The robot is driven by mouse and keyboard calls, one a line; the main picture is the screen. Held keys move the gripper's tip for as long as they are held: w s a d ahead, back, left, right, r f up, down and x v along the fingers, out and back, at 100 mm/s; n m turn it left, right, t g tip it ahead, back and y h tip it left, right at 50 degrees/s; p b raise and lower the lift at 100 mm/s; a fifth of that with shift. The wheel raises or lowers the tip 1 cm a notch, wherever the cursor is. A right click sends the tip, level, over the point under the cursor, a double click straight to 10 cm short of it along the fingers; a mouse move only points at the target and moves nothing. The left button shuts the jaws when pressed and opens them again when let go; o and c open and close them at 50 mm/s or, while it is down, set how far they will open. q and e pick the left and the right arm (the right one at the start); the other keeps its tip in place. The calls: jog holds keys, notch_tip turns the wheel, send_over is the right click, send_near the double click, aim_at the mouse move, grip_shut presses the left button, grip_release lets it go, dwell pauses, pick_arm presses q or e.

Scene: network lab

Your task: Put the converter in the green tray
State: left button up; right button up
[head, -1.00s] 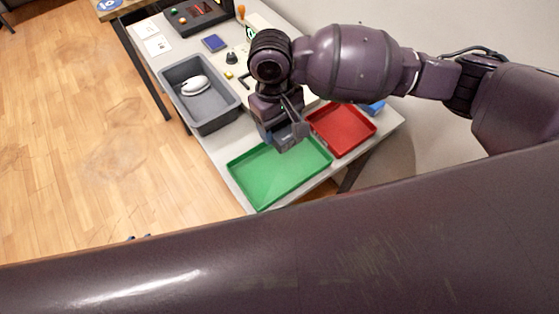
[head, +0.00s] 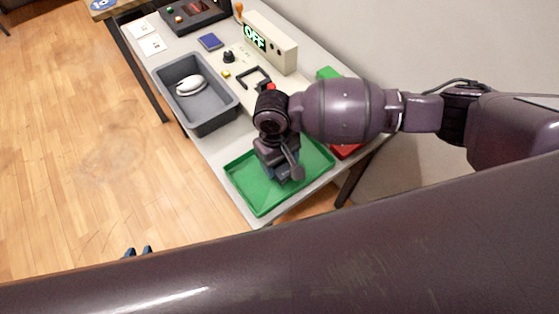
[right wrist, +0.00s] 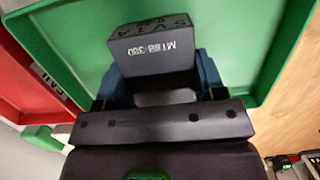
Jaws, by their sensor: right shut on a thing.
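The converter (right wrist: 152,50) is a dark grey box with light lettering on its side, seen in the right wrist view. My right gripper (right wrist: 163,84) is shut on it, with a blue finger at each side. In the head view the right gripper (head: 282,172) is over the green tray (head: 241,184), and the converter is mostly hidden by the hand. The green tray also shows behind the converter in the right wrist view (right wrist: 235,40). I cannot tell whether the converter touches the tray floor.
A red tray (head: 345,152) lies beside the green tray, mostly behind my right arm. A grey bin (head: 216,118) holding a white mouse (head: 190,85) stands to the left. A device with an OFF display (head: 275,45) and small parts stand further back.

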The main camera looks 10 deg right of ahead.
jog(key=shift+f, duration=0.45)
pick_arm(q)
jog(key=shift+w+r, duration=0.1)
jog(key=shift+w, duration=0.1)
pick_arm(e)
jog(key=shift+r, duration=0.1)
jog(key=o, duration=1.1)
pick_arm(q)
jog(key=shift+s, duration=0.15)
